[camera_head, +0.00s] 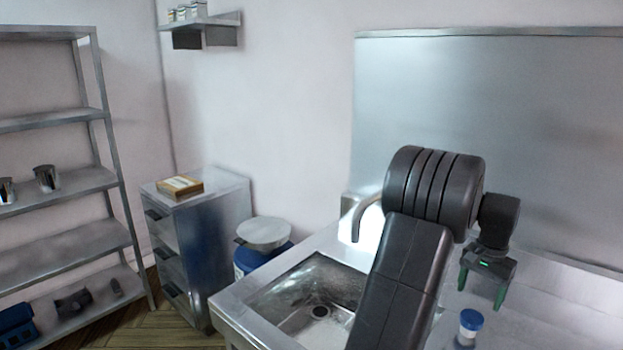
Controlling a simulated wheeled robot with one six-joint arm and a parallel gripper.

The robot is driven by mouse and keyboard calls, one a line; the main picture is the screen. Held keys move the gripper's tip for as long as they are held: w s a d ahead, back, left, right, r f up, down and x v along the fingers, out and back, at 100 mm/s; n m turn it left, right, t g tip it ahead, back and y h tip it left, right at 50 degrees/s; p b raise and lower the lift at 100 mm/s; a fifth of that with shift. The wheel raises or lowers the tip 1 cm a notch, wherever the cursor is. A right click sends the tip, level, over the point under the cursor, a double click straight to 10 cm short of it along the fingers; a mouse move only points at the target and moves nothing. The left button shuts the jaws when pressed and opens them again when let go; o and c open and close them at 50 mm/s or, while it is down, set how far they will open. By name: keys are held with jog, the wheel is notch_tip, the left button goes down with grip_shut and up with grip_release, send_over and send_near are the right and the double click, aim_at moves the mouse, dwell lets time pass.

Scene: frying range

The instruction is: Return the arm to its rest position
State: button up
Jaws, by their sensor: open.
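My arm rises from the bottom of the view and bends over at its dark, ribbed elbow in front of the steel wall panel. My gripper (481,292) hangs from its end and points down over the steel counter (560,300). Its two green-tipped fingers are apart, with nothing seen between them. A small container with a blue lid (471,320) stands on the counter just below and left of the fingers, apart from them. Its lower part is cut off by the picture edge.
A sink basin (312,305) lies left of my arm, its tap partly hidden. A drawer cabinet (205,225) carries a wooden box (181,187). A blue bin (262,252) stands beside it. A shelf rack (60,190) is far left. The counter right of my gripper looks clear.

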notch_tip(320, 180, up, 7)
jog(key=shift+f, duration=0.2)
dwell(0.4)
